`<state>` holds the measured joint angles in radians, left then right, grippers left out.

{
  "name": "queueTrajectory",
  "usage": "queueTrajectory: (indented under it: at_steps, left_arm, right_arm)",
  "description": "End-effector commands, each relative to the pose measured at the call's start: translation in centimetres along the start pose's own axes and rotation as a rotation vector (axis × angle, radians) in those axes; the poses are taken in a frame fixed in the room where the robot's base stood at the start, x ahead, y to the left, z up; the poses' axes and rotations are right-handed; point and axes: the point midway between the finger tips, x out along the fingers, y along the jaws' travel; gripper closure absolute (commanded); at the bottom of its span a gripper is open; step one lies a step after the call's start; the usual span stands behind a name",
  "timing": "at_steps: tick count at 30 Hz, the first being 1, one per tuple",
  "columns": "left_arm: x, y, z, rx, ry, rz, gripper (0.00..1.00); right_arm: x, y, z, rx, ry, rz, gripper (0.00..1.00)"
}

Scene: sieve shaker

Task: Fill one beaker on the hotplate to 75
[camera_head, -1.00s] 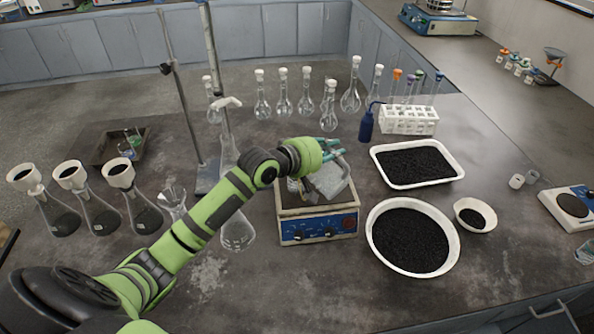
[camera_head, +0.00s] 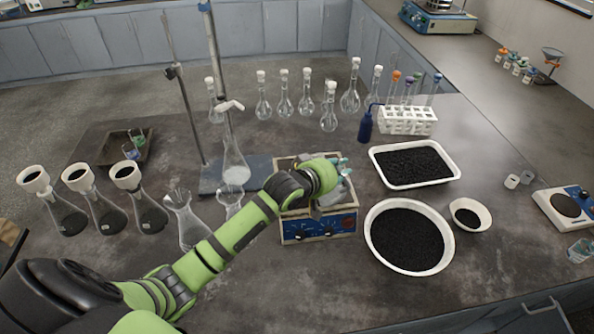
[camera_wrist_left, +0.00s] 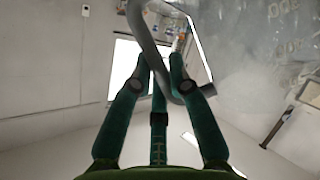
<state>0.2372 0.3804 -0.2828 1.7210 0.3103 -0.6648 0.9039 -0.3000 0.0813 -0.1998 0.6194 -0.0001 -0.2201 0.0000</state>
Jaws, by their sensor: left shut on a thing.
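The hotplate (camera_head: 319,227) with its blue front panel and knobs stands in the middle of the bench. My left gripper (camera_head: 343,165) is above the hotplate's top. It is shut on a grey item (camera_head: 329,199), whose lower part shows under the wrist in the head view. In the left wrist view a curved grey bar, like a handle (camera_wrist_left: 153,45), passes between the teal fingers (camera_wrist_left: 160,68). My wrist and the grey item cover most of the hotplate's top, so no beaker there is clear, nor any fill level. My right gripper is not in view.
A white tray (camera_head: 375,155) and a round white bowl (camera_head: 374,245), both with black granules, stand to the right. A small bowl (camera_head: 483,208) is beside them. Conical flasks with funnels (camera_head: 67,217) stand at left. A stand (camera_head: 187,115) and glass flasks (camera_head: 263,100) are behind.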

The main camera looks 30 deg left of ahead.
Motion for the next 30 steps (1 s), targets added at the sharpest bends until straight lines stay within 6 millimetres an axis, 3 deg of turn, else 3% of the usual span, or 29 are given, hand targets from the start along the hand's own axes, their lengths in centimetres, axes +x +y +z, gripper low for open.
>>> queueTrajectory:
  at_steps: [14,22,30]
  left_arm:
    - [1.6,2.0,4.7,0.313,0.057,-0.125,1.00]
    - [2.8,1.9,7.5,0.508,0.094,-0.204,1.00]
    - [3.3,1.8,8.8,0.627,0.117,-0.254,1.00]
  right_arm:
    - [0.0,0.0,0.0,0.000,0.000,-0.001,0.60]
    - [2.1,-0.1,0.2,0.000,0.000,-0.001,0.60]
    - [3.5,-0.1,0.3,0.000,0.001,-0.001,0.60]
